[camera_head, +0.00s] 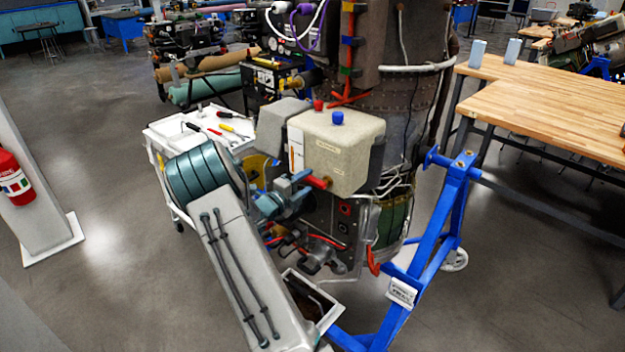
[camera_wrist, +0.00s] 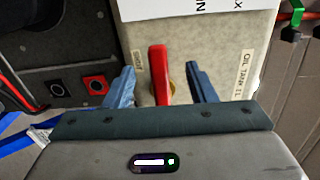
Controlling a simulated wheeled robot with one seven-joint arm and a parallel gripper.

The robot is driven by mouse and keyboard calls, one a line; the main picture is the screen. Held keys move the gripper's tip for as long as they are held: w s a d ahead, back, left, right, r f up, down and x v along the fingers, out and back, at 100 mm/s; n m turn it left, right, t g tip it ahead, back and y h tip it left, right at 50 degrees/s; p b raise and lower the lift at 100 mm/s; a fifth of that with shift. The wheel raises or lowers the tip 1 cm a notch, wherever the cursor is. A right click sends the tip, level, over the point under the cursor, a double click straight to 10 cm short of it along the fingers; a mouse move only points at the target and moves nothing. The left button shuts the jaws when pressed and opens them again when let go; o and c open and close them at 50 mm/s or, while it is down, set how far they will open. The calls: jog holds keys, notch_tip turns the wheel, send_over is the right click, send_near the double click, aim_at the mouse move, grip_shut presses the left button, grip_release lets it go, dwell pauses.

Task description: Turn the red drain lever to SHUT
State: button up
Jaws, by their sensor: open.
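The red drain lever (camera_wrist: 159,76) stands roughly upright in the wrist view, on the front of a beige tank. A brass-coloured pivot shows beside it. In the head view the lever (camera_head: 317,182) sticks out low on the tank (camera_head: 340,150). My gripper (camera_wrist: 161,72) is open, with one blue-grey finger on each side of the lever and visible gaps to both. In the head view my gripper (camera_head: 293,186) is close to the tank's lower left. A small label (camera_wrist: 139,66) left of the lever is too blurred to read surely. The lever's lower end is hidden.
A dark panel with red and black sockets (camera_wrist: 95,85) is on the left. A blue stand (camera_head: 440,220) and a wooden bench (camera_head: 545,100) lie right; a white tool cart (camera_head: 165,130) stands left.

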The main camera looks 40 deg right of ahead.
jog(key=shift+s+a+p, duration=0.25)
jog(key=shift+a+p, duration=0.2)
jog(key=shift+a, duration=0.9)
jog(key=shift+s+a+p, duration=0.2)
jog(key=shift+a+p, duration=0.2)
jog(key=shift+a, duration=0.95)
jog(key=s+a+r+m+g+y+b, duration=0.1)
jog(key=s+a+r+m+g+y, duration=0.25)
jog(key=s+m, duration=0.6)
jog(key=s+a+r+m+g+y+b, duration=0.15)
jog(key=s+a+m+y, duration=0.45)
jog(key=m, duration=0.6)
jog(key=s+a+r+m+t+y, duration=0.1)
jog(key=s+a+m+t+y, duration=0.1)
jog(key=s+a+m, duration=0.2)
jog(key=s+a+r+m+t+y+b, duration=0.1)
jog(key=s+a+m+t+y, duration=0.1)
jog(key=a+m, duration=0.4)
jog(key=s+a+r+m+t+y+b, duration=0.1)
jog(key=s+a+m+y, duration=0.3)
jog(key=a, duration=0.7)
jog(key=shift+s+a+r+m+t, duration=0.15)
jog(key=shift+s+r+m+t, duration=0.4)
jog(key=shift+s+m, duration=0.4)
